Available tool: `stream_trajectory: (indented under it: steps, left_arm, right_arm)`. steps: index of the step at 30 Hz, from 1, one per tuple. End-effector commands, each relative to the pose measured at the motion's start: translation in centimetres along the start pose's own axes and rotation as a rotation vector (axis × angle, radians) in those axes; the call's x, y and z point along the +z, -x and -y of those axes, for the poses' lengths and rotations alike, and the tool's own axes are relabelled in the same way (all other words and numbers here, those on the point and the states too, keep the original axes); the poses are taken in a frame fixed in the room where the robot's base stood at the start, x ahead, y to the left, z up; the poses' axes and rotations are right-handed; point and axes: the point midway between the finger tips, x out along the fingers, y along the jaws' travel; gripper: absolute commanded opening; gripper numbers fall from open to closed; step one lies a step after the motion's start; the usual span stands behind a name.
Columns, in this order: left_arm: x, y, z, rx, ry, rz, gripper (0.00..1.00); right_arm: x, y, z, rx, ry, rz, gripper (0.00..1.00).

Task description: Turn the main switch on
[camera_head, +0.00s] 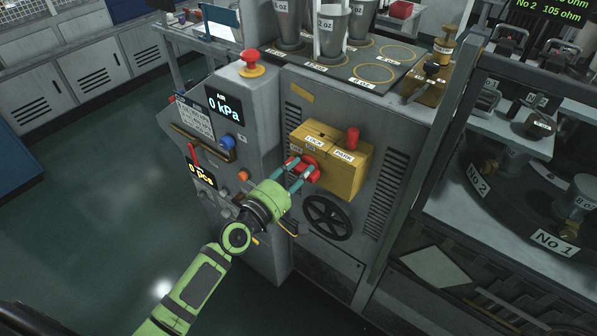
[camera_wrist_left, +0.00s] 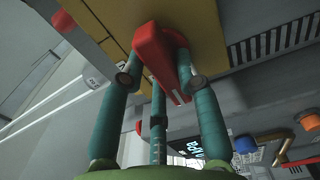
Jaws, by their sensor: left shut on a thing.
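The main switch, a red rotary handle (camera_head: 304,168), sits on the front of a yellow box (camera_head: 342,178) on the grey machine. The box carries labels reading LOCK and PARK, and a red knob (camera_head: 352,139) stands on its top right. My left gripper (camera_head: 296,172) reaches in from the lower left and is shut on the red handle. In the left wrist view the teal fingers stand around the red handle (camera_wrist_left: 156,50), with fingertips at both its sides. The handle's exact angle is partly hidden by the fingers. My right gripper is not in view.
A black handwheel (camera_head: 328,218) is just below the yellow box. Left of it, a panel has an AIR display (camera_head: 225,106) reading 0 kPa, a blue knob (camera_head: 227,141) and a red mushroom button (camera_head: 252,62) on top. Cups stand on the machine's top. The floor at left is clear.

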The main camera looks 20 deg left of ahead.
Motion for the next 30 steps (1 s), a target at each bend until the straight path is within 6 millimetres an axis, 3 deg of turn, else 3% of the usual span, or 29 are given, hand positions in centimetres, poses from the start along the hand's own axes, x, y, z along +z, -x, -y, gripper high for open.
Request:
stream_trajectory:
  steps: [11,30]
  left_arm:
    - [0.1,0.0,-0.01,0.0,-0.2,0.001,0.0]
    - [0.39,0.0,0.07,0.0,-0.804,0.0,0.0]
  right_arm:
    - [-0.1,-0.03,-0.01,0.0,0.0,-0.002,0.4]
    - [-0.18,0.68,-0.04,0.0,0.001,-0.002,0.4]
